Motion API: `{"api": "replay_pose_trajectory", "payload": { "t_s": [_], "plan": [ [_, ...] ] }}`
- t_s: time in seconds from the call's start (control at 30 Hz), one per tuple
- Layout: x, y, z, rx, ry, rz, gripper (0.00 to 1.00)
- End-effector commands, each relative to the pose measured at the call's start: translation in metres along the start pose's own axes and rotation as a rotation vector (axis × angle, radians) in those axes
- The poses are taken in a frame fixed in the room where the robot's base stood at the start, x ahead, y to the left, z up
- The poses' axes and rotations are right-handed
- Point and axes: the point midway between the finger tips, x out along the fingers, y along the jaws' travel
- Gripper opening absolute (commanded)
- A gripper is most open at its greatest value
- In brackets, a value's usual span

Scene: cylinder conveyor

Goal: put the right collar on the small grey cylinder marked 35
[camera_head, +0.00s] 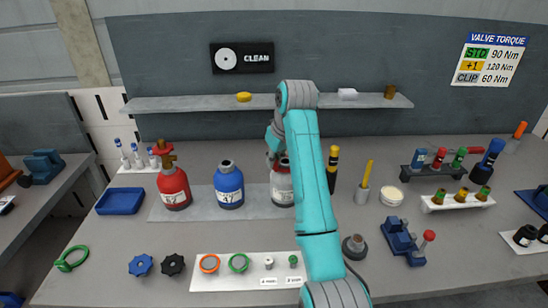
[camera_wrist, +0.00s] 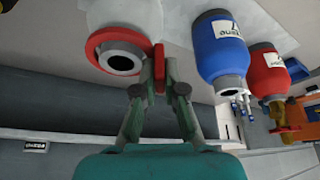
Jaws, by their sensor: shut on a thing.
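The small grey cylinder (camera_head: 281,190) stands on the bench behind my arm. Its right side is hidden in the head view, and I cannot read its whole label. Its pale body (camera_wrist: 125,14) also shows at the top of the wrist view. A red collar (camera_wrist: 98,45) encircles its grey neck, whose dark opening shows through the ring. I cannot tell whether the collar is fully seated. My gripper (camera_wrist: 159,62) is shut on the red tab at the collar's side. In the head view, the gripper is mostly hidden by my arm.
A blue cylinder (camera_head: 229,187) and a red cylinder with a valve (camera_head: 173,188) stand to the left. An orange ring (camera_head: 209,263) and a green ring (camera_head: 239,262) lie on the white front mat. A shelf (camera_head: 200,104) runs behind. Yellow-topped tools (camera_head: 363,182) stand to the right.

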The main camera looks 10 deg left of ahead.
Motion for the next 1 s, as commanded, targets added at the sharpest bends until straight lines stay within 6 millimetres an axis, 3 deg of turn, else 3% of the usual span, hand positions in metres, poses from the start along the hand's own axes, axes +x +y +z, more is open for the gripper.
{"api": "replay_pose_trajectory", "payload": {
  "t_s": [0.5, 0.53, 0.63, 1.0],
  "plan": [
    [0.0102, 0.0000, 0.0042, 0.000, 0.001, 0.000, 0.00],
    [0.0098, 0.0001, 0.0039, 0.000, 0.001, 0.000, 0.17],
    [0.0097, 0.0001, 0.0039, 0.000, 0.001, 0.000, 0.39],
    [0.0088, 0.0005, 0.0037, 0.001, 0.000, 0.001, 0.39]
  ]
}}
